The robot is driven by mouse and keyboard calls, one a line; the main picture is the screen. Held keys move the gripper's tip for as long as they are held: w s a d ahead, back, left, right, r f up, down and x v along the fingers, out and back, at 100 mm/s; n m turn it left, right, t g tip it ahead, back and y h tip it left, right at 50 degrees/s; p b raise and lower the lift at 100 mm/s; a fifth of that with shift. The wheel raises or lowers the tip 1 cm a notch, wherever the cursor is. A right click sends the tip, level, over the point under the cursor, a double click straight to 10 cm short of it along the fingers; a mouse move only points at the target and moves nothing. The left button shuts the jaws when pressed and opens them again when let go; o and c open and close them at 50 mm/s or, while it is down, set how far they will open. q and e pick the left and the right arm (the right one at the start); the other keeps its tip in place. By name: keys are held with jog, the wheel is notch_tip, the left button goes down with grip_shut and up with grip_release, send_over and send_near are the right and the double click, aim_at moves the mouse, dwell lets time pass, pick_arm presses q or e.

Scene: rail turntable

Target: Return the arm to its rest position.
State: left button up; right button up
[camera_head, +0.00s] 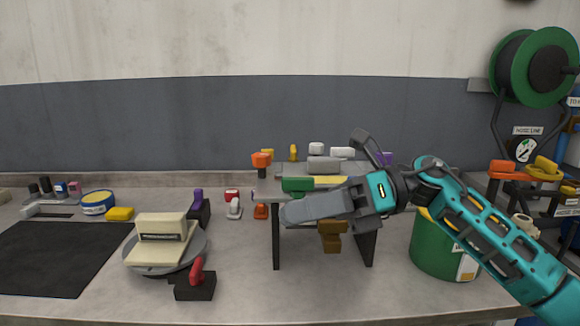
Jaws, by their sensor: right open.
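My right arm comes in from the right edge, teal with a grey gripper. My right gripper (322,172) is open and points left, in front of the small raised shelf on the bench. One finger is raised and the other reaches down to the left. I see nothing held between the fingers. The gripper hides part of the shelf. My left gripper is not in view. A round grey turntable (190,262) sits at the left of the bench with a cream block-shaped object (161,238) on it.
The raised shelf (276,250) carries several small coloured items. A green bucket (430,250) stands under my right arm. A black mat (50,262) lies at left. Blocks with a red handle (196,273) and a purple handle (199,205) flank the turntable. The front middle bench is clear.

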jog(key=w+d+f+n+t+h, duration=0.1)
jog(key=d+f+n+t+h, duration=0.3)
jog(key=f+n+t, duration=1)
jog(key=d+f+n+t+h, duration=0.35)
jog(key=f+n+t, duration=0.5)
jog(key=n, duration=1.25)
jog(key=s+d+f+m+g+h, duration=0.3)
jog(key=s+d+f+m, duration=0.1)
jog(key=s+f, duration=0.4)
jog(key=s+d+f+m+g+h+p, duration=0.1)
jog(key=s+d+f+m+g+h, duration=0.2)
jog(key=s+f+m, duration=0.3)
notch_tip(320, 180, down, 5)
jog(key=shift+s+d+r+m+g+h, duration=0.2)
jog(key=shift+s+d+m+g+h, duration=0.15)
jog(key=shift+s+d+g, duration=0.45)
